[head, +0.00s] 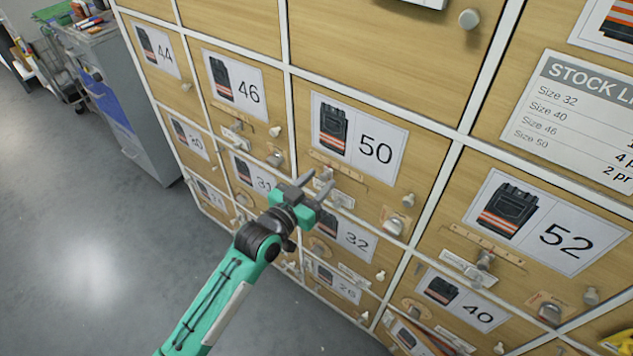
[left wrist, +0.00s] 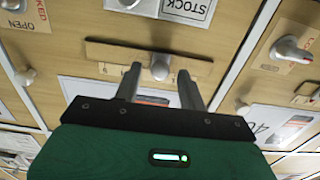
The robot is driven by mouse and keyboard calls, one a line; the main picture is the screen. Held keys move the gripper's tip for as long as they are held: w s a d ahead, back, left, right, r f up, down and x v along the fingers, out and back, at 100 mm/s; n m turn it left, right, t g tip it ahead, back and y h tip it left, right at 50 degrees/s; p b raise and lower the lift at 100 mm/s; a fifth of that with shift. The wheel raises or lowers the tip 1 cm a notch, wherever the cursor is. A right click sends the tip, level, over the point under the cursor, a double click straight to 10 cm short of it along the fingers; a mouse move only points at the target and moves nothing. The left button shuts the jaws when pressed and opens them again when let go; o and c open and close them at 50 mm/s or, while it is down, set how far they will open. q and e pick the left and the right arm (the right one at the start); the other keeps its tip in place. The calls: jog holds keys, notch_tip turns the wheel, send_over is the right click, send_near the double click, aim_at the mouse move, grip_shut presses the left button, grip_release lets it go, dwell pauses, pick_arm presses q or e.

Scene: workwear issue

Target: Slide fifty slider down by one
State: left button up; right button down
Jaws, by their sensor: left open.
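The drawer front marked 50 (head: 395,110) is wooden, with a card showing dark workwear with orange stripes. Below the card is a wooden slider rail (head: 345,171) with a small pale knob (head: 325,174). My left gripper (head: 315,183) is open at this rail, coming from the lower left. In the left wrist view, the rail (left wrist: 105,52) runs across, and the rounded grey knob (left wrist: 160,66) shows between the two fingertips (left wrist: 160,72). I see a gap on both sides of the knob; contact cannot be told. My right gripper is not in view.
Neighbouring drawers marked 46 (head: 248,92), 52 (head: 567,240) and 32 (head: 357,242) have similar sliders and knobs. A turning latch (head: 394,227) sits at the right of the 50 drawer. A stock list (head: 570,112) hangs at right. Grey floor (head: 90,250) is clear at left.

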pick_arm(q)
jog(key=shift+c, duration=0.2)
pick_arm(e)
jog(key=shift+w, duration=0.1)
pick_arm(q)
grip_shut()
jog(key=shift+w+a, duration=0.75)
jog(key=shift+a, duration=0.2)
jog(key=shift+w+a, duration=0.1)
jog(key=shift+a, duration=0.05)
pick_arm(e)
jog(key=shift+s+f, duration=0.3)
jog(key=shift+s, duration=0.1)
pick_arm(q)
jog(key=shift+o, duration=0.2)
grip_release()
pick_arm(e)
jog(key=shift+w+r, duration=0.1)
